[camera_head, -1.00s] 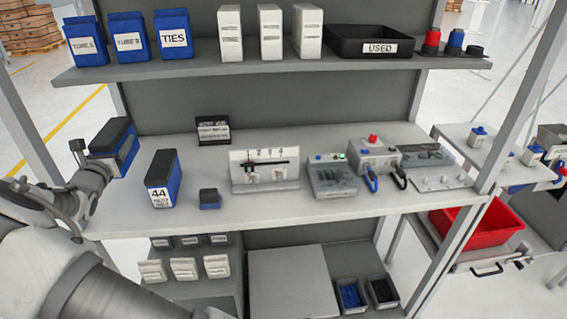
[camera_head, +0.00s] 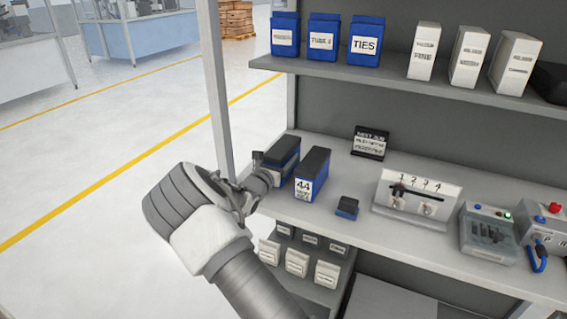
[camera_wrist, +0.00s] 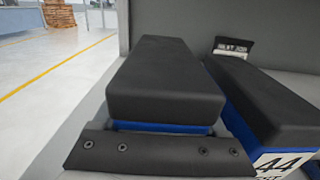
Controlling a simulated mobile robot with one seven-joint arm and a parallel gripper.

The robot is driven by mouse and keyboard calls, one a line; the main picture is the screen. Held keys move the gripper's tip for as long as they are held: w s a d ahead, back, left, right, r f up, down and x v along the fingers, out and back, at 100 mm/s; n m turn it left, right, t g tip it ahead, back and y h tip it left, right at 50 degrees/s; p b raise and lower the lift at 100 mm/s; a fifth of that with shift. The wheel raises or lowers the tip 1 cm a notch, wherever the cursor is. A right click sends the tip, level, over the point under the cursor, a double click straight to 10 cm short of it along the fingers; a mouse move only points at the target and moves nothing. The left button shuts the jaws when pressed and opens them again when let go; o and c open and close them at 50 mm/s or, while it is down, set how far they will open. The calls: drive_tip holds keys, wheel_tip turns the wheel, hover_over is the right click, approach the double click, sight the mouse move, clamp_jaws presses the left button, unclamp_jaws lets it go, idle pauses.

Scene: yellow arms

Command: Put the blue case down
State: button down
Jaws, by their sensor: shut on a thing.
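A blue case with a black lid (camera_head: 284,153) is at the left end of the workbench's middle shelf. My gripper (camera_head: 261,178) is shut on its near end. In the wrist view the case's black lid (camera_wrist: 165,78) lies straight ahead, with a thin blue band below it. A dark bar of my gripper (camera_wrist: 160,153) crosses in front and hides the case's near face. A similar blue case marked 44 (camera_head: 311,174) stands close on its right. I cannot tell whether the held case's base touches the shelf.
The grey shelf (camera_head: 372,222) also carries a small blue-black block (camera_head: 347,208), a black sign (camera_head: 370,143) and a numbered panel (camera_head: 418,198). A grey post (camera_head: 216,95) rises at the shelf's left. An upper shelf (camera_head: 400,90) holds blue and white boxes.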

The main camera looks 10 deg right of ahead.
drive_tip(key=shift+f, duration=0.75)
drive_tip(key=shift+f, duration=0.1)
unclamp_jaws()
drive_tip(key=v, duration=1.2)
